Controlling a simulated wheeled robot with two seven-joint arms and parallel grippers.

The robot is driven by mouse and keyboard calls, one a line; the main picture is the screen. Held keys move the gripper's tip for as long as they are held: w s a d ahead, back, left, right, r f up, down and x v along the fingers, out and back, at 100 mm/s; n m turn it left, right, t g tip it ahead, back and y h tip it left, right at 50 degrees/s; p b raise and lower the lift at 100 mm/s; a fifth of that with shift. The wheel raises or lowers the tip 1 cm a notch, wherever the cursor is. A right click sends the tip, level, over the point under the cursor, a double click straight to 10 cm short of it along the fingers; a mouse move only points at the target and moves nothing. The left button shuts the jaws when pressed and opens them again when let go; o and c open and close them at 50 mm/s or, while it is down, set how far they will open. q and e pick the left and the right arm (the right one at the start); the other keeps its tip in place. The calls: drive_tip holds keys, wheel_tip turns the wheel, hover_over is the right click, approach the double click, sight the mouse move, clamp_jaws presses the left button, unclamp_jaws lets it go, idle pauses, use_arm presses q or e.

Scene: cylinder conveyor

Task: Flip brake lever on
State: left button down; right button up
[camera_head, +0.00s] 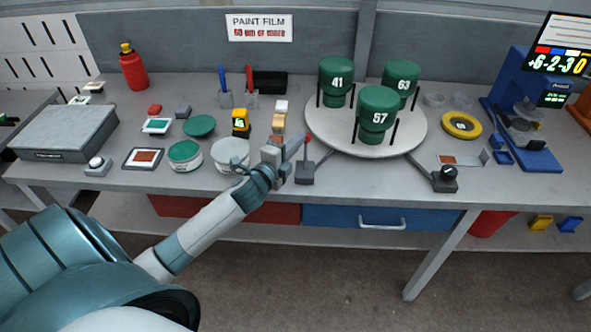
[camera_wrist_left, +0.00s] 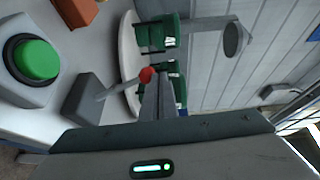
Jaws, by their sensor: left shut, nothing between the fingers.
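The brake lever (camera_head: 306,152) has a red ball tip and a thin rod on a dark grey base, and stands nearly upright at the table's front edge, before the turntable. In the left wrist view the lever's red tip (camera_wrist_left: 146,75) shows right beside my fingertips. My left gripper (camera_head: 297,143) is shut and empty, just left of the lever's upper part. In the left wrist view its fingers (camera_wrist_left: 158,96) lie together. I cannot tell whether they touch the lever. My right gripper is not in view.
A round white turntable (camera_head: 322,136) holds green numbered cylinders (camera_head: 377,113) behind the lever. A white tub (camera_head: 231,151) stands left of my gripper. A green button (camera_wrist_left: 37,58) shows in the left wrist view. A black-knobbed box (camera_head: 445,180) sits to the right.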

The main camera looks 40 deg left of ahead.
use_arm(q)
drive_tip(key=shift+w+a+r, duration=0.1)
drive_tip(key=shift+w+a, duration=0.25)
drive_tip(key=shift+w, duration=0.05)
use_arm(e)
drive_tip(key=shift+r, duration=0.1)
use_arm(q)
drive_tip(key=shift+r, duration=0.15)
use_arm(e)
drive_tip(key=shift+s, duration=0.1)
